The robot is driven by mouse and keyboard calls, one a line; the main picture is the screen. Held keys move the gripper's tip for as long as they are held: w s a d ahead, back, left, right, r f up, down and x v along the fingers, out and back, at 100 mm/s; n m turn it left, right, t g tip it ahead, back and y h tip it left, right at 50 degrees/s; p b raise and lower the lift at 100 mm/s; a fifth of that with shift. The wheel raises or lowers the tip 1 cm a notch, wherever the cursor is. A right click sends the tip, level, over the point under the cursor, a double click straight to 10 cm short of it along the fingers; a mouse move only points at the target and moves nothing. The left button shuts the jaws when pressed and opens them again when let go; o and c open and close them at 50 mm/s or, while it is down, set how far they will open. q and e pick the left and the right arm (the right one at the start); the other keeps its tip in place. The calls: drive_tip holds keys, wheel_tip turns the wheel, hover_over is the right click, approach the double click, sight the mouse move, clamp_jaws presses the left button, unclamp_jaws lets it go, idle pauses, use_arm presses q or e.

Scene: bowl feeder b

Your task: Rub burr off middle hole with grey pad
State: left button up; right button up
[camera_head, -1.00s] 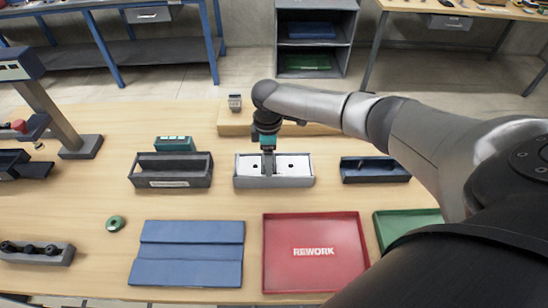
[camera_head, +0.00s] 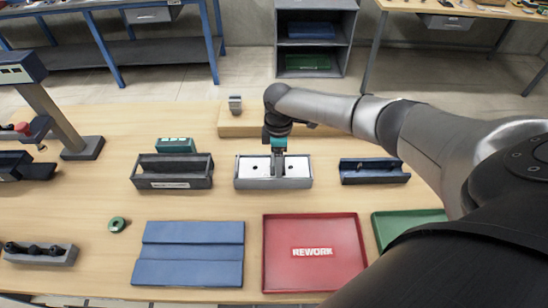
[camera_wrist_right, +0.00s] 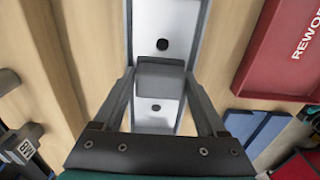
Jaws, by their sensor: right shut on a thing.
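A white plate (camera_head: 245,164) with dark holes lies in a grey fixture (camera_head: 273,185) near the middle of the table. My right gripper (camera_head: 279,166) points down over the plate, a little right of its middle. In the right wrist view my gripper (camera_wrist_right: 160,85) is shut on a grey pad (camera_wrist_right: 160,70). The pad is over the plate (camera_wrist_right: 170,20), between two visible holes, a far one (camera_wrist_right: 162,44) and a near one (camera_wrist_right: 155,107). The plate under the pad is hidden, and I cannot tell whether they touch. My left gripper is not in view.
A dark tray (camera_head: 172,183) stands left of the fixture, a blue holder (camera_head: 375,177) right. In front lie a blue mat (camera_head: 188,255), a red REWORK tray (camera_head: 313,280) and a green tray (camera_head: 400,222). A wooden block (camera_head: 237,124) is behind. A green ring (camera_head: 117,224) lies left.

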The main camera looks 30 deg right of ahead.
drive_tip(key=shift+w+a, duration=0.25)
drive_tip(key=shift+a, duration=0.25)
drive_tip(key=shift+w+a, duration=0.25)
drive_tip(key=shift+a, duration=0.25)
drive_tip(key=shift+w+a, duration=0.15)
drive_tip(key=shift+a, duration=0.1)
drive_tip(key=shift+d, duration=0.1)
drive_tip(key=shift+s+d, duration=0.4)
drive_tip(key=shift+d, duration=0.25)
drive_tip(key=shift+s+d+p, duration=0.3)
drive_tip(key=shift+d+p, duration=0.05)
drive_tip(key=shift+d, duration=0.15)
drive_tip(key=shift+a+f, duration=0.1)
drive_tip(key=shift+a, duration=0.05)
